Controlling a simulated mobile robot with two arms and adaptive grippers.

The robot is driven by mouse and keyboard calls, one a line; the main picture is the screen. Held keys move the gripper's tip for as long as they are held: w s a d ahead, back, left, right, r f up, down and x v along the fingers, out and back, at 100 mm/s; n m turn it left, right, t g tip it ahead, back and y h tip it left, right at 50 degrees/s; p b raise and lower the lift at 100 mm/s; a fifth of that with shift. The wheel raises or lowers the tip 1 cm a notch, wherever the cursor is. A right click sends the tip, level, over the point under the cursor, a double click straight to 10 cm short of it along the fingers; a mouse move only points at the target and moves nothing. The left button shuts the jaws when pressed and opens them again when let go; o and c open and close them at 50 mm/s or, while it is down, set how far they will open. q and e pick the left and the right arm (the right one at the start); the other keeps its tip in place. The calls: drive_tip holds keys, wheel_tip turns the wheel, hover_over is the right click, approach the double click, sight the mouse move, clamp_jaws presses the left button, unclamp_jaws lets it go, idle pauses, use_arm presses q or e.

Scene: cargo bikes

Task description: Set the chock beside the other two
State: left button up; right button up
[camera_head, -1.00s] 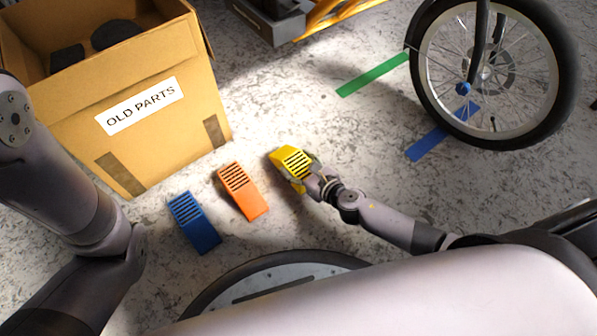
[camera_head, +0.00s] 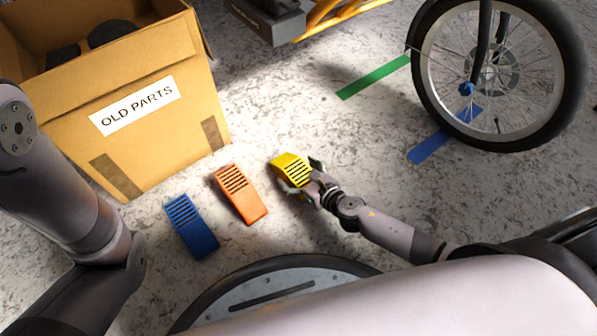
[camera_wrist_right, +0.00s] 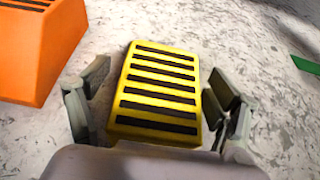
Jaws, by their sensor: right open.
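A yellow chock (camera_head: 290,168) with dark ridges stands on the floor to the right of an orange chock (camera_head: 240,194). A blue chock (camera_head: 191,226) stands further left, so the three form a slanting row with gaps between them. My right gripper (camera_head: 307,180) is open around the near end of the yellow chock. In the right wrist view the yellow chock (camera_wrist_right: 160,95) lies between the spread fingers (camera_wrist_right: 158,105), with a gap on each side. The orange chock (camera_wrist_right: 35,50) is at the left there. My left gripper is not in view.
A cardboard box labelled OLD PARTS (camera_head: 150,150) stands behind and left of the chocks, with dark items inside. A bike wheel (camera_head: 495,75) stands at the upper right near green tape (camera_head: 373,77) and blue tape (camera_head: 430,147).

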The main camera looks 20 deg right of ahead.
drive_tip(key=shift+r, duration=0.1)
drive_tip(key=shift+s+d+r, duration=0.1)
drive_tip(key=shift+s, duration=0.1)
drive_tip(key=p+v, duration=0.2)
drive_tip(key=v, duration=0.9)
drive_tip(key=shift+s, duration=0.25)
drive_tip(key=shift+d+r, duration=0.1)
